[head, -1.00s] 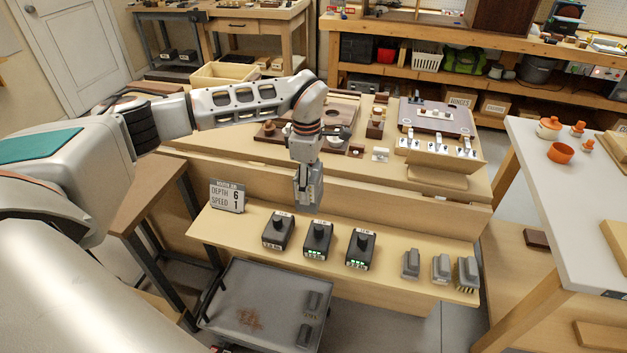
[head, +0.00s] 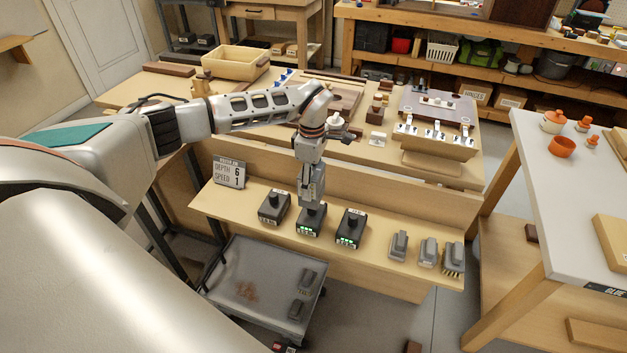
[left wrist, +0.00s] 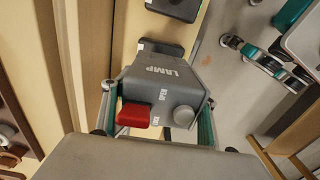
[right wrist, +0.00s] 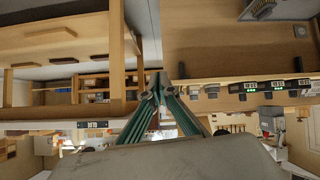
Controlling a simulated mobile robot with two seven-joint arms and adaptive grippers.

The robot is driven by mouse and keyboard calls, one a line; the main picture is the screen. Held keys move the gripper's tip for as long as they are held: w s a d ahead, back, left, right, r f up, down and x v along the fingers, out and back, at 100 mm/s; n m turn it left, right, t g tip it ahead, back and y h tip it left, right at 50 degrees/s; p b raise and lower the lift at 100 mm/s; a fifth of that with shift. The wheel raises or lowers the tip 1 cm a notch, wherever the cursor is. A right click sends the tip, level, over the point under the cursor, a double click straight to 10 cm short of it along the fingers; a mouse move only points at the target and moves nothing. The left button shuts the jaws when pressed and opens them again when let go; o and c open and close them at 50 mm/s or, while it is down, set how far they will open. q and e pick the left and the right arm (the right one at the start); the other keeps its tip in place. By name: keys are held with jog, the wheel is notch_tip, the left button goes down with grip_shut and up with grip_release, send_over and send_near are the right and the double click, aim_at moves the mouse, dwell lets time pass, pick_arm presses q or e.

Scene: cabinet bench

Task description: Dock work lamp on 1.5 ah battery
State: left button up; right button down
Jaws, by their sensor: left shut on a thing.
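My left gripper (head: 311,178) is shut on the grey work lamp (left wrist: 160,80), which reads LAMP and has a red switch and a round knob. In the head view the lamp (head: 309,192) is upright, directly over the middle battery (head: 310,222). I cannot tell whether they touch. A left battery (head: 273,210) and a right battery (head: 349,231) stand on either side on the shelf. Their capacity labels are too small to read. The middle and right ones show green lights. My right gripper (right wrist: 158,82) is shut and empty, away from the shelf.
A sign (head: 229,172) reading depth 6, speed 1 stands at the shelf's left end. Several grey brush-like blocks (head: 428,251) stand at its right end. A grey cart (head: 262,280) with dark items is below. The bench behind holds wooden parts and a hook rack (head: 436,125).

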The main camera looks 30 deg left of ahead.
pick_arm(q)
notch_tip(320, 180, down, 3)
jog(key=shift+f+b, duration=0.2)
jog(key=shift+b, duration=0.95)
jog(key=shift+f+b, duration=0.55)
jog(key=shift+f, duration=0.5)
jog(key=shift+p, duration=0.3)
jog(key=shift+f, duration=0.5)
dwell(0.4)
jog(key=o, duration=1.1)
